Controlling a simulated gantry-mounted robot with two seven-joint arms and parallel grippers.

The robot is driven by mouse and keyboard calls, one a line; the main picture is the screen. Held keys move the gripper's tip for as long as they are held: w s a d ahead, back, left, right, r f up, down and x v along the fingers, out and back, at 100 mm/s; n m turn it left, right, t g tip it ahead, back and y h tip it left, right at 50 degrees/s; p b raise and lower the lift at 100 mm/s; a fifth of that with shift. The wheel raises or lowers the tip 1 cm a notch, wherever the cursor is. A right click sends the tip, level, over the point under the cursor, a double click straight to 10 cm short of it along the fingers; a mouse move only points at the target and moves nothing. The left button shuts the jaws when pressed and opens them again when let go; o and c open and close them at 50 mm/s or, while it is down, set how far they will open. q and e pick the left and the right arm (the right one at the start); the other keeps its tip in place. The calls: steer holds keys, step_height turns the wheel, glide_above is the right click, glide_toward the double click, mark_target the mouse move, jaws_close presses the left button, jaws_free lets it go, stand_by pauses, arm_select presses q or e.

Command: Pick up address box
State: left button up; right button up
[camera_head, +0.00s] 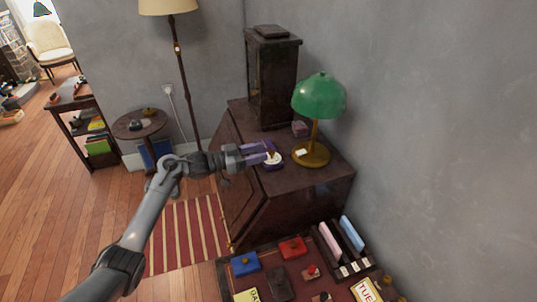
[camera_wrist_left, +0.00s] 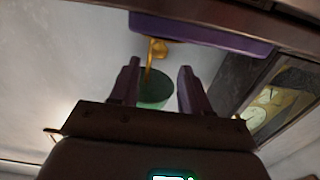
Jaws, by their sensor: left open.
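A small purple box (camera_head: 274,165) with a pale and gold part stands near the front edge of the dark cabinet top; I take it for the address box. In the left wrist view, the purple object (camera_wrist_left: 200,32) spans the top edge, with a gold piece below it. My left gripper (camera_head: 266,152) is at the box in the head view, with its purple fingers pointing right. Its fingers are apart in the left wrist view (camera_wrist_left: 159,68), with no object clearly held between them. Contact with the box cannot be told. My right gripper is out of view.
A green lamp (camera_head: 319,97) stands right of the box, with a small pinkish box (camera_head: 300,128) behind. A tall dark clock case (camera_head: 272,80) stands at the back. A lower table (camera_head: 228,278) with several coloured items is in front. The grey wall limits room at right.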

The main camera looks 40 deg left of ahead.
mark_target(270, 152)
arm_select(q)
steer(key=shift+f+x, duration=0.15)
steer(key=shift+x, duration=1.2)
steer(key=shift+f+x, duration=0.15)
steer(key=shift+x, duration=1.15)
steer(key=shift+s+d, duration=0.1)
steer(key=shift+d, duration=0.05)
jaws_close()
